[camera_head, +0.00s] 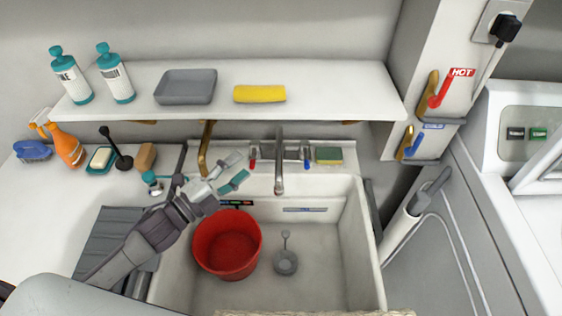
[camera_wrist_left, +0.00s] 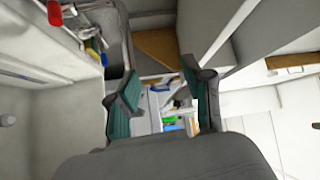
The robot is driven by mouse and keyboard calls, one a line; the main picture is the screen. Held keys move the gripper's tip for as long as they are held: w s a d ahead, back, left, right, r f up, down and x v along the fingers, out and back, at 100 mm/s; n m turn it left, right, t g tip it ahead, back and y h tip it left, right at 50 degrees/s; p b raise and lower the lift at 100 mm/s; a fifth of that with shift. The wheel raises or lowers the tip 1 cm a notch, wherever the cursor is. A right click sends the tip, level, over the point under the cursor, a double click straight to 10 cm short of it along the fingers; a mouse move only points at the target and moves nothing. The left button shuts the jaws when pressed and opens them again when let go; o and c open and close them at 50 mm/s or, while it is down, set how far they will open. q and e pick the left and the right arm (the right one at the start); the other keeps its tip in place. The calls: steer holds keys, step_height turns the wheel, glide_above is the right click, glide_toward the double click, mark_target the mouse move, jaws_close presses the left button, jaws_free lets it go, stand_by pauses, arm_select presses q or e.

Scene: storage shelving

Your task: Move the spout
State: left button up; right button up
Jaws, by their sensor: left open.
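The metal spout (camera_head: 279,172) belongs to the tap at the back of the sink and points forward over the basin. A red tap handle (camera_head: 252,161) is left of it and a blue one (camera_head: 307,160) right of it. My left gripper (camera_head: 240,170) is open and empty, a short way left of the spout and apart from it, above the sink's back edge. In the left wrist view its two green-padded fingers (camera_wrist_left: 163,108) stand apart with nothing between them. I cannot make out the spout clearly in that view. My right gripper is not in view.
A shelf (camera_head: 330,90) overhangs the back, with a grey tray (camera_head: 186,87) and a yellow cloth (camera_head: 259,94). A sponge (camera_head: 329,155) lies right of the tap. Bottles and brushes stand left.

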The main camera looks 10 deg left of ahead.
arm_select(q)
steer(key=b, duration=0.4)
glide_toward(276, 152)
steer(key=s+a+f, duration=0.1)
steer(key=s, duration=0.1)
steer(key=p+x, duration=0.2)
steer(key=x, duration=1)
steer(key=shift+w, duration=0.15)
steer(key=shift+w+d+f, duration=0.1)
steer(key=shift+w+d, duration=0.25)
steer(key=shift+w, duration=0.2)
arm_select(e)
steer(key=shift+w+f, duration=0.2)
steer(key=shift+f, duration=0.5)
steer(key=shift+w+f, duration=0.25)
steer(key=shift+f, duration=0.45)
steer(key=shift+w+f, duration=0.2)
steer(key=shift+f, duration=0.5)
arm_select(q)
jaws_close()
